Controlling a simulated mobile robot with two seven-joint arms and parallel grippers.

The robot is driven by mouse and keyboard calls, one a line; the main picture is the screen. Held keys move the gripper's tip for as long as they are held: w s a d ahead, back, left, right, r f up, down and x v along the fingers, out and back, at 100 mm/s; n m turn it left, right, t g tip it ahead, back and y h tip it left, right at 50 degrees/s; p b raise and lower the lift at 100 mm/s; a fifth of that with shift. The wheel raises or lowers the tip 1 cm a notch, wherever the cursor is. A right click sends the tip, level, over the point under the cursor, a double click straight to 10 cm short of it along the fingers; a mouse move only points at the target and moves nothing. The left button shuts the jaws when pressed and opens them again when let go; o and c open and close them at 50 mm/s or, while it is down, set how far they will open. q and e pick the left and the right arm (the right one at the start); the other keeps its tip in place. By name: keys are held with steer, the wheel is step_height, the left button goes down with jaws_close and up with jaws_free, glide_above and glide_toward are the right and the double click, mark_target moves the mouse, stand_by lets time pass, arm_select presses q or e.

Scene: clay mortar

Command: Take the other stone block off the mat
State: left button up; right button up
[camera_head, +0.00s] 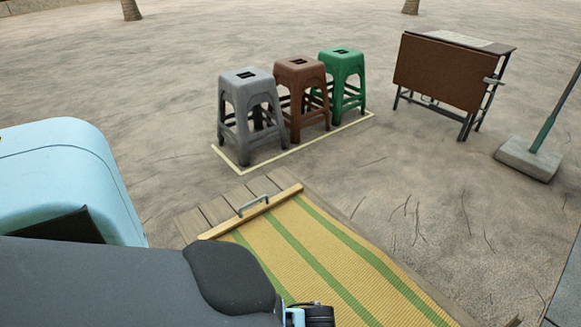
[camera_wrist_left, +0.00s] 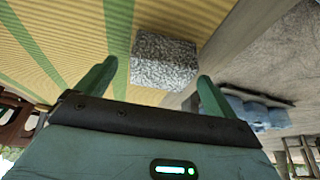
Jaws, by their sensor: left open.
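The mat (camera_head: 325,262) is yellow with green stripes and lies on a wooden platform. A speckled grey stone block (camera_wrist_left: 165,62) is on the mat near its edge in the left wrist view; the head view does not show it. My left gripper (camera_wrist_left: 157,72) is open, with its two green fingers apart on either side of the block's near end. I cannot tell whether they touch it. In the head view my left arm hides the near left part of the mat. My right gripper is not in view.
A wooden bar with a metal handle (camera_head: 253,206) lies across the mat's far end. Grey (camera_head: 247,108), brown (camera_head: 300,92) and green (camera_head: 343,75) stools stand beyond on a marked strip. A folding table (camera_head: 440,75) and a pole base (camera_head: 527,158) stand right. Open ground surrounds them.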

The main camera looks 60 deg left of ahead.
arm_select(q)
steer(key=b+x, duration=0.1)
steer(key=x, duration=0.1)
steer(key=shift+s+a+f, duration=0.1)
steer(key=shift+s+f, duration=0.05)
steer(key=shift+f, duration=0.35)
steer(key=shift+c, duration=1.2)
steer(key=c, duration=1.1)
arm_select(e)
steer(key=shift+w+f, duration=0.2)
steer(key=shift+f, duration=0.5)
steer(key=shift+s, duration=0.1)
